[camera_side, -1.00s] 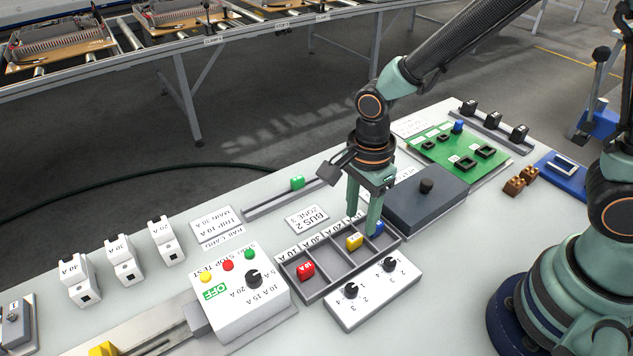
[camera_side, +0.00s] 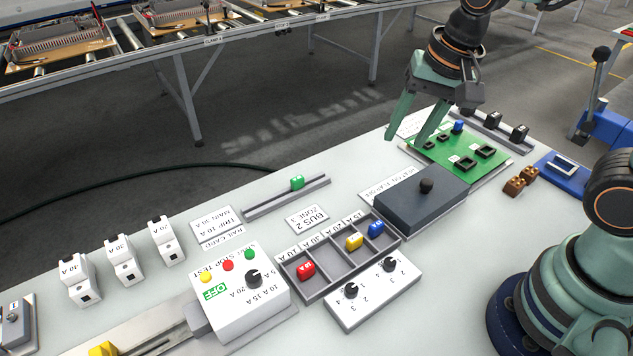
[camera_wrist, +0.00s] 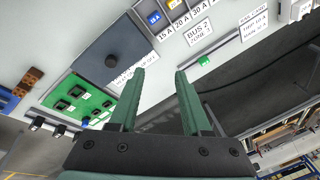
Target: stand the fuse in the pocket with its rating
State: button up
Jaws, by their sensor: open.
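The grey pocket tray (camera_side: 318,293) has a row of pockets labelled 10 A, 30 A, 20 A and 15 A. A blue fuse (camera_side: 376,228) sits in the 15 A pocket, looking upright; it also shows in the wrist view (camera_wrist: 154,18). A yellow fuse (camera_side: 354,242) is in the 20 A pocket and a red fuse (camera_side: 305,269) in the 10 A pocket. The 30 A pocket looks empty. A green fuse (camera_side: 297,182) is on a narrow rail behind the tray. My gripper (camera_side: 408,142) is open and empty, raised beyond the tray near the green board; its fingers (camera_wrist: 155,100) are spread.
A dark box with a knob (camera_side: 425,198) stands between tray and green board (camera_side: 466,160). A white switch box (camera_side: 238,300) and a two-dial box (camera_side: 372,295) flank the tray. White breakers (camera_side: 122,260) stand at left. Bench space behind the tray is mostly clear.

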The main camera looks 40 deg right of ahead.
jog(key=s+d+r+n+t, duration=0.2)
jog(key=d+n, duration=0.3)
jog(key=n, duration=0.3)
jog(key=shift+s+d+r+h, duration=0.15)
jog(key=shift+d+r+h, duration=0.15)
jog(key=shift+r, duration=0.6)
